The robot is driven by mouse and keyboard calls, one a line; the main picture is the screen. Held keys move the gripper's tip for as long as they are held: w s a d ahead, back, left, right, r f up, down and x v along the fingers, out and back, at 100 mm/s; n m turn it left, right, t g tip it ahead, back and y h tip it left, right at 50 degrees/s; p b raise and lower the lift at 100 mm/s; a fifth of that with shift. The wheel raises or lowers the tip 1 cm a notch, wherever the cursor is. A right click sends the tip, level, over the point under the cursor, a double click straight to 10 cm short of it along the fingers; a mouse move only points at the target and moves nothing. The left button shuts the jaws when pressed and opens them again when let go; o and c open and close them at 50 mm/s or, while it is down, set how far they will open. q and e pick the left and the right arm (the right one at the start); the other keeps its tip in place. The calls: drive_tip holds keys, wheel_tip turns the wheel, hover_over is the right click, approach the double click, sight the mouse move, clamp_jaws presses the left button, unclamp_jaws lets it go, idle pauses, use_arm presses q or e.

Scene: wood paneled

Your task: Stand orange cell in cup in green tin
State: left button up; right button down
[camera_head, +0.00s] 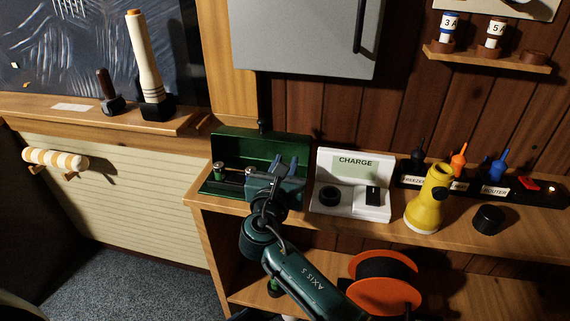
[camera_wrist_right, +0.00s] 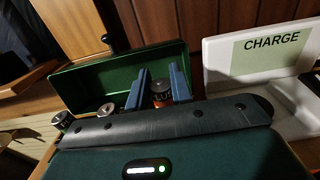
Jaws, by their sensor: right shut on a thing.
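The green tin (camera_head: 238,142) stands open on the left end of the wooden shelf, and its raised back shows in the right wrist view (camera_wrist_right: 88,83). My right gripper (camera_head: 280,165) is at the tin's right part, its blue fingers (camera_wrist_right: 157,88) pointing up in the wrist view. It is shut on the orange cell (camera_wrist_right: 161,98), which shows an orange body and a dark, metal-rimmed top between the fingers. The cell looks upright; its lower end is hidden by my gripper. The cup under it is hidden, so I cannot tell whether the cell touches it. My left gripper is not in view.
Two silver-topped pieces (camera_wrist_right: 105,110) (camera_wrist_right: 62,119) show left of my gripper at the tin. The white CHARGE stand (camera_head: 352,207) is close on the right. A yellow torch (camera_head: 427,205) and black cap (camera_head: 487,219) stand farther right. An orange reel (camera_head: 385,296) sits below.

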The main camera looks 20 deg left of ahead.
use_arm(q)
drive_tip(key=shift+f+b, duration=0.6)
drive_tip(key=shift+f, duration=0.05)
use_arm(e)
drive_tip(key=shift+f, duration=1.1)
drive_tip(key=c, duration=1.1)
unclamp_jaws()
drive_tip(key=shift+c, duration=0.2)
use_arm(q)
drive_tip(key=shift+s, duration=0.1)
